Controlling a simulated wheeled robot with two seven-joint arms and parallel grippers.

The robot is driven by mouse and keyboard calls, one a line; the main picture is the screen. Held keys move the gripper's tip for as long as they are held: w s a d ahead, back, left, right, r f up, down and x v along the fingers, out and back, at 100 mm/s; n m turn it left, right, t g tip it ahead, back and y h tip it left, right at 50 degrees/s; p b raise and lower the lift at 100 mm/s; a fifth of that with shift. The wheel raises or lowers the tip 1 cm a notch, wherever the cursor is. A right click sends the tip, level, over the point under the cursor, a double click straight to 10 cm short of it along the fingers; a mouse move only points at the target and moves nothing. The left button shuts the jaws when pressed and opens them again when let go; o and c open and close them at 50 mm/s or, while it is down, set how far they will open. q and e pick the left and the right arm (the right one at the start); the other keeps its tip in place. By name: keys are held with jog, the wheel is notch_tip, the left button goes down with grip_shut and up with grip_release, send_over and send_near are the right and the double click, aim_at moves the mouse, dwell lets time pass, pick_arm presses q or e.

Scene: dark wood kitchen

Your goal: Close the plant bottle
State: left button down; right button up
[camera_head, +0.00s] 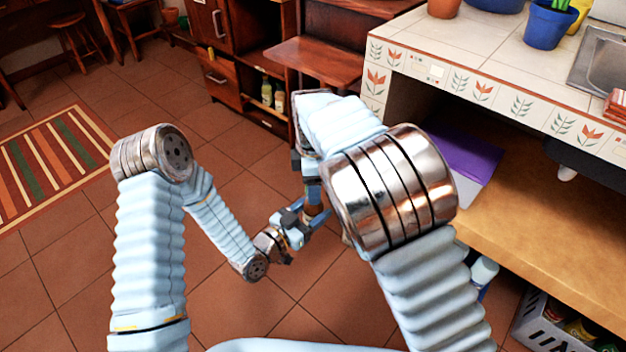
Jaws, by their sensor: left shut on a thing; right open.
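My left gripper (308,220) is low over the floor near the middle of the head view. It is shut on a small brown thing, likely the plant bottle (315,212), of which only a little shows between the fingers. Its shape and any cap cannot be made out. My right gripper (311,178) is just above it, pointing down and open, partly hidden behind my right arm. I cannot tell whether the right gripper touches the bottle.
A tiled counter (440,65) with plant pots and a sink is at right, above a wooden shelf (540,235) with a purple item (455,155). A crate (530,322) and white bottle (484,270) stand below. Bottles (266,92) are in the back cabinet.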

jog(key=shift+c, duration=0.4)
grip_shut()
jog(key=m, duration=0.9)
jog(key=shift+m, duration=0.4)
jog(key=m, duration=0.8)
jog(key=shift+m, duration=0.3)
jog(key=m, duration=0.7)
jog(key=shift+o, duration=0.7)
grip_release()
